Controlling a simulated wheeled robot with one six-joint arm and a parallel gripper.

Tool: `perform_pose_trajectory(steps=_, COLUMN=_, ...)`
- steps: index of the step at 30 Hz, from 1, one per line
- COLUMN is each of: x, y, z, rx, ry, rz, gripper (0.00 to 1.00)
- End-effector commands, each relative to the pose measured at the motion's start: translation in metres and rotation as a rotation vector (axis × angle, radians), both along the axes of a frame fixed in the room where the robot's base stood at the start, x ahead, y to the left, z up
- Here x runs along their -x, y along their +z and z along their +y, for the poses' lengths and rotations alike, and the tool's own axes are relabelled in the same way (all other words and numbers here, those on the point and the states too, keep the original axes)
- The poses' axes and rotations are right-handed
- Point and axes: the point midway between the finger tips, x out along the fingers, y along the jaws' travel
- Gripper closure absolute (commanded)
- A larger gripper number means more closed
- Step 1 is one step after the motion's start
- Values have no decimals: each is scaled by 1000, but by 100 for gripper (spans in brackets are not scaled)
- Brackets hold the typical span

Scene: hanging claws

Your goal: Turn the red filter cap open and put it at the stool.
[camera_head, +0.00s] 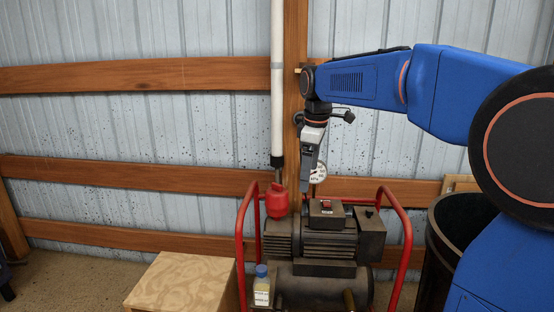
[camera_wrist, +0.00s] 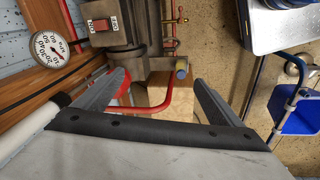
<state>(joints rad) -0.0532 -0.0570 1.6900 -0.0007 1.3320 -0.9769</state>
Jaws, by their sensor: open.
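The red filter cap (camera_head: 277,202) sits upright at the back left of a compressor, below the white pipe. My gripper (camera_head: 309,186) hangs pointing down just right of the cap and slightly higher, apart from it. In the wrist view its two fingers (camera_wrist: 160,82) are spread with nothing held between them. A red shape beside the left finger there may be the cap, mostly hidden. The light wooden stool (camera_head: 182,282) stands at the lower left, in front of the compressor's left side; its visible top is bare.
The compressor (camera_head: 325,240) has a red tube frame (camera_head: 240,240) and a switch box (camera_head: 327,207). A gauge (camera_head: 318,172) is close behind my gripper. A blue-capped bottle (camera_head: 262,287) stands beside the stool. A dark bin (camera_head: 436,270) is at right. The white pipe (camera_head: 278,80) runs up the wall.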

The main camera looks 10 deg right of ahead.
Motion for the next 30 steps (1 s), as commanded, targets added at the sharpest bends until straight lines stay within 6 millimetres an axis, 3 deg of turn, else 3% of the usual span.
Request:
perform_pose_trajectory(steps=1, x=-18, y=0, z=2, rx=7, ry=40, rz=11, gripper=10)
perform_pose_trajectory(steps=10, x=-106, y=-1, z=16, rx=45, ry=303, rz=69, gripper=10)
perform_pose_trajectory(steps=18, x=-181, y=-19, z=30, rx=66, ry=542, rz=122, gripper=10)
perform_pose_trajectory(steps=24, x=-222, y=-34, z=38, rx=74, ry=688, rz=149, gripper=10)
perform_pose_trajectory(steps=30, x=-240, y=-43, z=43, rx=75, ry=758, rz=163, gripper=10)
